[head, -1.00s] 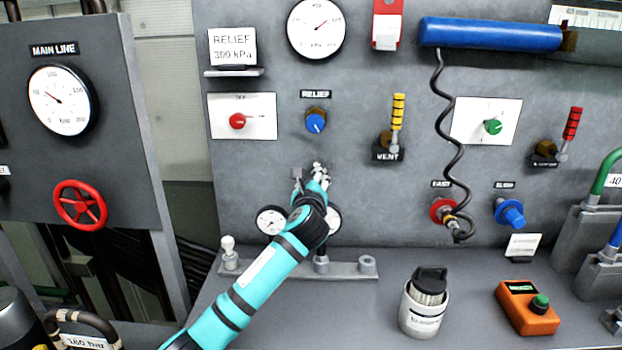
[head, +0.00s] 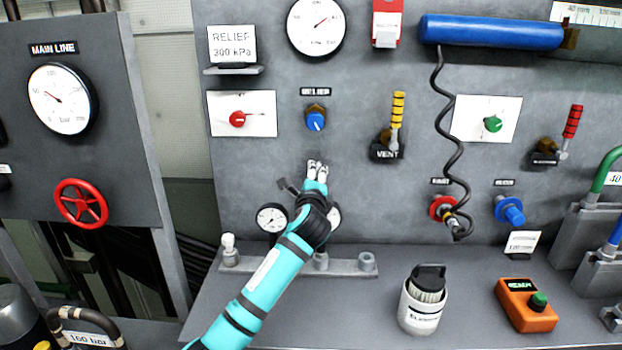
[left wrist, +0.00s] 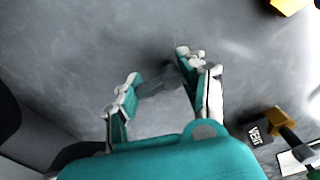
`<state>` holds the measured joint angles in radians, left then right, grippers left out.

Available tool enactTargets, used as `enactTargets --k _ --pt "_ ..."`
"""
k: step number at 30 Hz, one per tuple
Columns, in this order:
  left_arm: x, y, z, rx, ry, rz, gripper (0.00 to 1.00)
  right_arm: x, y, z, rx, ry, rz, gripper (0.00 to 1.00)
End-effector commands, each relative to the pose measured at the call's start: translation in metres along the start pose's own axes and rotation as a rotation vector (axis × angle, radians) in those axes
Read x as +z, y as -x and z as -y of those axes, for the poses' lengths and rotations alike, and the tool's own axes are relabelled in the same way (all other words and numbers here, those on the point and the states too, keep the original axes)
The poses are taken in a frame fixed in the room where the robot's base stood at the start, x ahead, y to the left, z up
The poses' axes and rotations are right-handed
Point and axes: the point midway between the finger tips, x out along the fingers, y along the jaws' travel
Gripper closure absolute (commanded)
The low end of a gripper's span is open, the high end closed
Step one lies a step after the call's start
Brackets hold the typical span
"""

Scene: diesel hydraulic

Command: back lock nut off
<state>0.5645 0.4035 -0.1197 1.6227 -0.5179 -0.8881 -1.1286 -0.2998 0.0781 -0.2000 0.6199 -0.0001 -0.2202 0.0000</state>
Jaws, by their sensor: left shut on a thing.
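The relief valve has a brass nut (head: 318,108) behind a blue knob (head: 315,122), under a small label on the grey panel. My left gripper (head: 317,167) is below this valve, close to the panel and apart from the nut. In the left wrist view my left gripper (left wrist: 158,68) is shut on a small grey tool (left wrist: 158,82), which lies across between the fingers. The grey tool (head: 286,186) also sticks out left of the gripper in the head view. Its exact shape is partly hidden. My right gripper is not in view.
Small gauges (head: 271,218) sit behind my arm. A yellow-handled vent valve (head: 396,120) stands to the right, with a coiled black hose (head: 452,130) beyond it. A holder rail (head: 345,268), a white canister (head: 420,312) and an orange box (head: 528,306) are on the bench.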

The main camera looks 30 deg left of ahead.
Motion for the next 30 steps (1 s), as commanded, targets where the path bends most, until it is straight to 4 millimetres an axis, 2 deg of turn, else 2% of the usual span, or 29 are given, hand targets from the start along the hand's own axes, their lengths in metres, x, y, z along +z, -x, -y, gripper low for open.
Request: enactTargets --k 1,21,22,30 --pt "0.0029 0.0013 0.0176 -0.038 0.029 0.0 0.9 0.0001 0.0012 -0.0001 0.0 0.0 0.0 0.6" --pt "0.0052 0.0008 0.0176 -0.039 0.095 0.003 0.9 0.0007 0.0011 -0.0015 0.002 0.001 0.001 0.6" --pt "0.0052 0.0008 0.0177 -0.039 0.095 0.003 0.55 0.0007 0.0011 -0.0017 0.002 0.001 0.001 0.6" --pt "0.0041 0.0008 0.0164 -0.036 0.094 0.001 0.2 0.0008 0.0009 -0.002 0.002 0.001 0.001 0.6"
